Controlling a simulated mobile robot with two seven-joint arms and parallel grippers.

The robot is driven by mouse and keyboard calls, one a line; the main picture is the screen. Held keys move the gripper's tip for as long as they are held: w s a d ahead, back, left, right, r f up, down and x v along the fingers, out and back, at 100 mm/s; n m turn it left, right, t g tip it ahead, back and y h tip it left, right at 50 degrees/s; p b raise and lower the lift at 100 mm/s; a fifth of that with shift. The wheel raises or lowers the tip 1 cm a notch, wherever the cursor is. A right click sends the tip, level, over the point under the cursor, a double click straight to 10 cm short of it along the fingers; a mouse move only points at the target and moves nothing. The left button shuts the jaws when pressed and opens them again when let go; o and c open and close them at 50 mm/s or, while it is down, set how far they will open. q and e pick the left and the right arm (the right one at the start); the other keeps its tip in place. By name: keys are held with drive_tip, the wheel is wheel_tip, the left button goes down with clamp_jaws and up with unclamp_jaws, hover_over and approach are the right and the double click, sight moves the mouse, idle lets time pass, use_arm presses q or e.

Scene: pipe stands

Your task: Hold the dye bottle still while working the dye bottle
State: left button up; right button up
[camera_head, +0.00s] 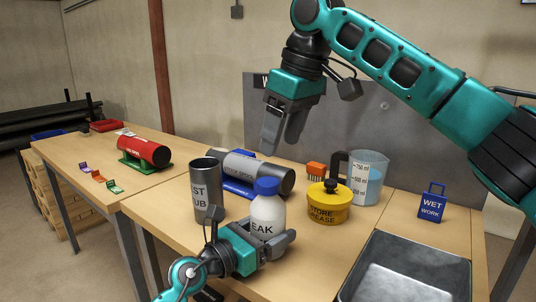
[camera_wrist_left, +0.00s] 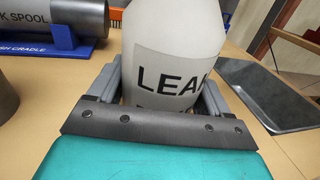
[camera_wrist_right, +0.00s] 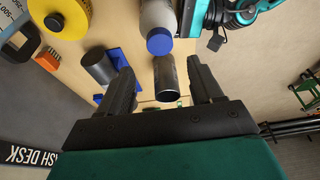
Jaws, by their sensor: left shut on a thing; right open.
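The dye bottle (camera_head: 268,212) is a white bottle with a blue cap (camera_head: 267,186) and a label reading "LEAK" in part. It stands upright on the table. My left gripper (camera_head: 277,244) is shut around its lower body; in the left wrist view the bottle (camera_wrist_left: 175,60) sits between both fingers (camera_wrist_left: 158,95). My right gripper (camera_head: 282,140) is open and empty, raised above and behind the bottle. In the right wrist view the blue cap (camera_wrist_right: 159,41) lies beyond the open fingers (camera_wrist_right: 163,85). The cap is on the bottle.
A grey cup (camera_head: 206,190) stands left of the bottle. A yellow tub (camera_head: 328,203), a measuring jug (camera_head: 369,178), an orange brush (camera_head: 316,171) and a blue sign (camera_head: 432,204) stand right. A grey basin (camera_head: 378,252) is front right.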

sight(269, 181)
drive_tip(key=shift+w+a+f+h, duration=0.1)
drive_tip(key=shift+a+h, duration=0.05)
drive_tip(key=shift+h, duration=0.15)
drive_tip(key=shift+x, duration=4.4)
